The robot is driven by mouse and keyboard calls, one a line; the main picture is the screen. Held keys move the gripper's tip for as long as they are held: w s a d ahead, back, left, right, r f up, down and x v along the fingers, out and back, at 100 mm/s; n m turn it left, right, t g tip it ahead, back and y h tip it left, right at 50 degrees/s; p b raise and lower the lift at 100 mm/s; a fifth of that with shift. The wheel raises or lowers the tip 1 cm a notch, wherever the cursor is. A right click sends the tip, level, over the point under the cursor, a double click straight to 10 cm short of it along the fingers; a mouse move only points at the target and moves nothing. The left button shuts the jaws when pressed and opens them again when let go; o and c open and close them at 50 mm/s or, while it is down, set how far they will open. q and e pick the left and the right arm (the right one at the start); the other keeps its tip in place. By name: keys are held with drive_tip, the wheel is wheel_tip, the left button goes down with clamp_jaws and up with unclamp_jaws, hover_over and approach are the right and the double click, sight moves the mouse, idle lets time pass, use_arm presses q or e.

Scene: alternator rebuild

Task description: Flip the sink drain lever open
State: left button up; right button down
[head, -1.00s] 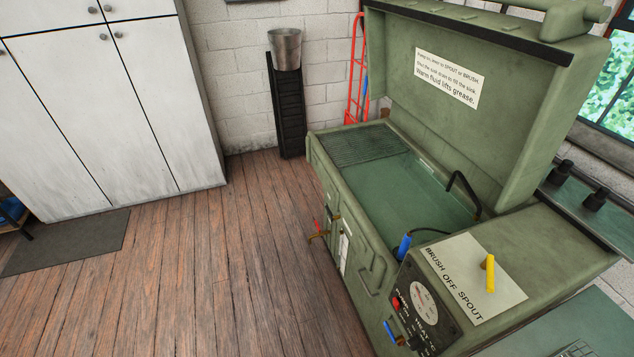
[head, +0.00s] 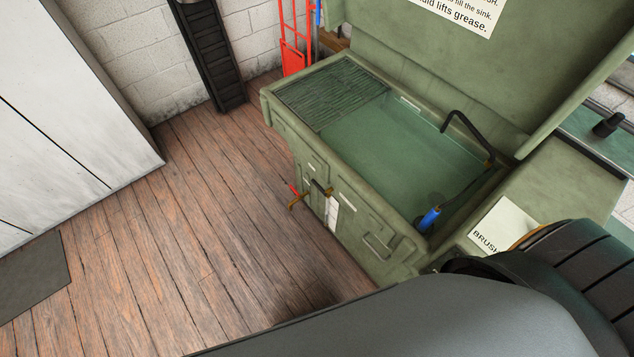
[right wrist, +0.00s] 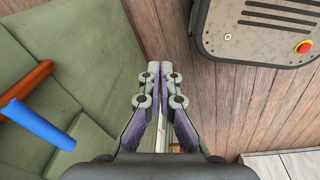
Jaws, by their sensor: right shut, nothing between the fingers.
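The green parts-washer sink (head: 345,185) stands open on the right of the head view. A small brass valve (head: 298,203) with a red lever (head: 294,189) sticks out from its front wall; no label on it is readable. In the right wrist view, my right gripper (right wrist: 160,70) is shut and empty, apart from the green wall at left. An orange-red bar (right wrist: 25,82) and a blue handle (right wrist: 40,124) are left of the fingers; I cannot tell whether either belongs to the drain. My left gripper is not in view.
My right arm fills the bottom right of the head view and covers most of the control panel. A blue-handled brush (head: 430,219) and black spout (head: 468,127) are at the sink. Wooden floor (head: 190,230) is clear before it; a red hand truck (head: 294,45) stands behind.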

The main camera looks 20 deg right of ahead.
drive_tip(key=w+a+r+n+t+b, duration=0.15)
drive_tip(key=w+r, duration=0.25)
drive_tip(key=w, duration=0.6)
drive_tip(key=w+a+r+t+y+b, duration=0.1)
drive_tip(key=w+a+r+b, duration=0.15)
drive_tip(key=w, duration=0.65)
drive_tip(key=w+a+r+n+t+b, duration=0.1)
drive_tip(key=w+a+r+t, duration=0.3)
drive_tip(key=w, duration=0.6)
drive_tip(key=w+r+b, duration=0.1)
drive_tip(key=w+r, duration=0.2)
drive_tip(key=r, duration=0.4)
drive_tip(key=w+a+r+n+t+b, duration=0.1)
drive_tip(key=w+r, duration=0.2)
drive_tip(key=r, duration=0.5)
drive_tip(key=w+a+r+n+y, duration=0.1)
drive_tip(key=w+r, duration=0.3)
drive_tip(key=r, duration=0.4)
drive_tip(key=shift+b, duration=0.4)
drive_tip(key=shift+r, duration=0.1)
hover_over(315, 183)
drive_tip(key=s, duration=0.3)
wheel_tip(315, 183, down, 7)
wheel_tip(315, 183, down, 3)
drive_tip(key=shift+w+d+r, duration=0.1)
drive_tip(key=shift+w, duration=0.05)
drive_tip(key=shift+d+f, duration=0.1)
drive_tip(key=shift+f, duration=0.5)
